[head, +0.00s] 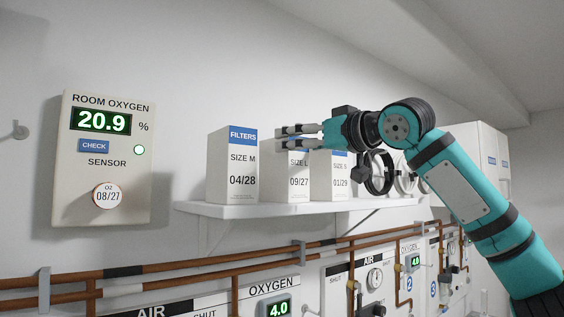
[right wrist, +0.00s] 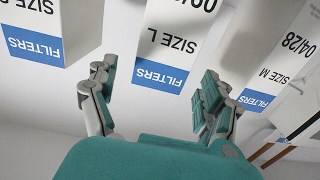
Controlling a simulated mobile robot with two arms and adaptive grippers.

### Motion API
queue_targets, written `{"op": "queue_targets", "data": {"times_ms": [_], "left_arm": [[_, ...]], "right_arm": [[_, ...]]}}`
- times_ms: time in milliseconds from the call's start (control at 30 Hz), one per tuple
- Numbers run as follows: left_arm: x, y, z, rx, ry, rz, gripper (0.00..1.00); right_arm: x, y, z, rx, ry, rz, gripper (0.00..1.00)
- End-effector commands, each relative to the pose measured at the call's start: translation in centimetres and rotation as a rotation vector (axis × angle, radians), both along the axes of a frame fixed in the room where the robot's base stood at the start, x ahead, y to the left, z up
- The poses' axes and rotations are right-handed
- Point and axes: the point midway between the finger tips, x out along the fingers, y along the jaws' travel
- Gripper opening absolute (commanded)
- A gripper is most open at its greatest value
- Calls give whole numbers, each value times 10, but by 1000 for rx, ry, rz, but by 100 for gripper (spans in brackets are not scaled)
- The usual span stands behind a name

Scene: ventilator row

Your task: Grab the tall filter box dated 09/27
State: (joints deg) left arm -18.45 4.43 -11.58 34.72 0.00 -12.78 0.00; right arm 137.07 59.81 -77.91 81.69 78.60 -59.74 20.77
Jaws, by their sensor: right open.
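The size L filter box dated 09/27 (head: 298,181) stands upright on the wall shelf, between the 04/28 box and the 01/29 box. My right gripper (head: 284,138) is in front of its upper part and hides its blue label in the head view. In the right wrist view the picture is upside down; the size L box (right wrist: 165,45) lies ahead between the two spread fingers of my right gripper (right wrist: 154,80). The gripper is open and holds nothing. I cannot tell whether the fingertips reach past the box's front face. My left gripper is not in view.
The size M box dated 04/28 (head: 231,168) and the box dated 01/29 (head: 330,180) stand close on either side. Round dark-rimmed parts (head: 379,172) sit farther right on the shelf (head: 250,210). Copper pipes (head: 200,263) run below. An oxygen sensor (head: 104,160) hangs at left.

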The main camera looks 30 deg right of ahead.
Motion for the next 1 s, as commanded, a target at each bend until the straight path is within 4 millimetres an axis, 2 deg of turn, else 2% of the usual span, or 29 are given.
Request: {"op": "queue_targets", "data": {"times_ms": [200, 333, 600, 867, 1000], "left_arm": [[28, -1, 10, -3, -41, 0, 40], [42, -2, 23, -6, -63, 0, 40], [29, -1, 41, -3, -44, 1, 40], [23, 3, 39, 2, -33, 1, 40], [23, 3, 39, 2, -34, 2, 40]], "right_arm": [[15, 1, 1, 1, -1, -1, 83], [28, 2, 3, 0, 1, -2, 83], [62, 7, 1, 0, 0, 0, 83], [65, 7, -2, 1, -2, 0, 83], [65, 7, -2, 0, -2, 0, 67]]}}
